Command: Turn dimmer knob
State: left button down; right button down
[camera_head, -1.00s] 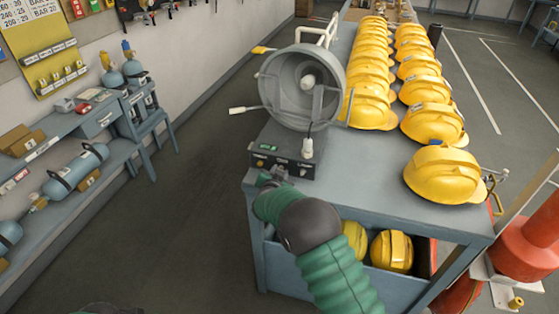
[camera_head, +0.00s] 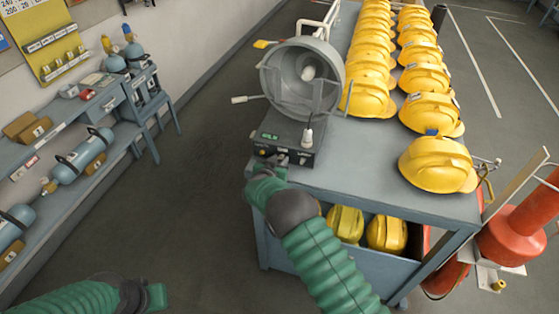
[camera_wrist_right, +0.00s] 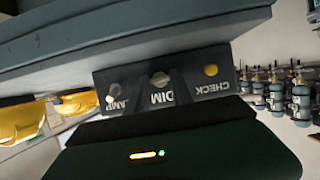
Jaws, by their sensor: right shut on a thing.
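The dark grey control box (camera_head: 268,134) of a round signal lamp (camera_head: 305,72) stands at the near left corner of a blue-grey bench. In the right wrist view its front panel (camera_wrist_right: 219,88) shows upside down, with labels CHECK, DIM and LAMP. The grey dimmer knob (camera_wrist_right: 159,79) is in the middle, by the DIM label. My right gripper (camera_head: 277,161) is at the front of the box, shut on the dimmer knob; its fingers partly hide it. My left gripper (camera_head: 157,297) is low at the left, away from the bench; its jaws are unclear.
Rows of yellow helmets (camera_head: 438,163) cover the bench top (camera_head: 350,165); more lie on its lower shelf. A red device (camera_head: 515,235) stands at the right. Shelves with gas cylinders (camera_head: 80,155) line the left wall. The floor between is clear.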

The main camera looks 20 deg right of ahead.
jog(key=c, duration=1.1)
grip_release()
jog(key=shift+a, duration=0.1)
jog(key=b+v, duration=0.2)
jog(key=v, duration=1.4)
jog(key=shift+s+a, duration=0.2)
jog(key=shift+a, duration=0.15)
